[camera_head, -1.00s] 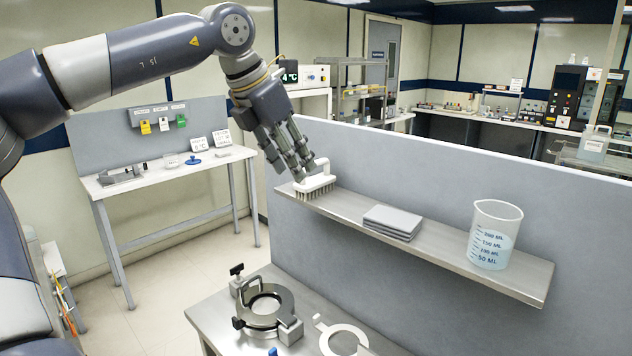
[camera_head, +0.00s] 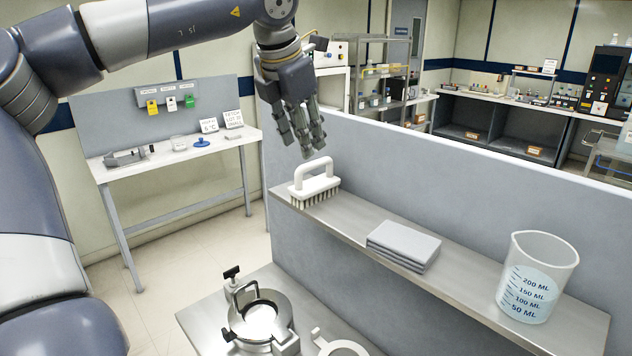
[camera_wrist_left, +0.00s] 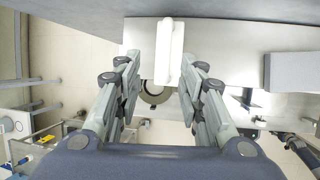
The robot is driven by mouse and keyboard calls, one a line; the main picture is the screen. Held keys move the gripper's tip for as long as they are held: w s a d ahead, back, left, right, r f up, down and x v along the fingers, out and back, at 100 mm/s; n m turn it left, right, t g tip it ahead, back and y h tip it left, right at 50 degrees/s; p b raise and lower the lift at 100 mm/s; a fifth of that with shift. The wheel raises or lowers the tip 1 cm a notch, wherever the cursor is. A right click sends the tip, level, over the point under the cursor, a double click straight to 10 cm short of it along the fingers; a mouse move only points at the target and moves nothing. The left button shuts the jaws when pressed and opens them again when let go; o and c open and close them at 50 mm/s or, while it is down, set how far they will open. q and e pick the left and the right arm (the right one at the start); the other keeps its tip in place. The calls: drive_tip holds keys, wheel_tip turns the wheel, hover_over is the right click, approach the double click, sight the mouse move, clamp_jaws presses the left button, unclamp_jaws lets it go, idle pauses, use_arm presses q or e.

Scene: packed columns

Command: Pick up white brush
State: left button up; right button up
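The white brush (camera_head: 320,184) with its loop handle stands bristles down on the left end of the metal shelf (camera_head: 465,282). My left gripper (camera_head: 304,148) is just above and behind the handle in the head view, fingers pointing down. In the left wrist view, the two finger groups of the left gripper (camera_wrist_left: 163,75) are spread apart, with the white brush (camera_wrist_left: 168,50) showing between and beyond them. No finger is seen closed on the handle. My right gripper is out of view.
A stack of grey pads (camera_head: 403,242) and a beaker of pale liquid (camera_head: 538,278) stand farther right on the shelf. A grey partition (camera_head: 440,180) rises behind it. A lower bench with a round clamp fixture (camera_head: 262,318) is in front.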

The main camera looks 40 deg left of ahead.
sight(310, 163)
use_arm(q)
drive_tip(key=shift+f, duration=0.35)
drive_tip(key=shift+w+f, duration=0.15)
drive_tip(key=shift+f, duration=0.1)
drive_tip(key=p+x, duration=0.1)
drive_tip(key=x, duration=0.2)
drive_tip(key=p+x, duration=0.1)
drive_tip(key=shift+w+d+f+p, duration=0.2)
drive_tip(key=shift+w+f+p, duration=0.1)
drive_tip(key=shift+f+p, duration=0.05)
drive_tip(key=shift+w+f, duration=0.1)
drive_tip(key=shift+f, duration=0.1)
drive_tip(key=shift+a, duration=0.1)
drive_tip(key=shift+c, duration=0.7)
drive_tip(key=c, duration=0.5)
clamp_jaws()
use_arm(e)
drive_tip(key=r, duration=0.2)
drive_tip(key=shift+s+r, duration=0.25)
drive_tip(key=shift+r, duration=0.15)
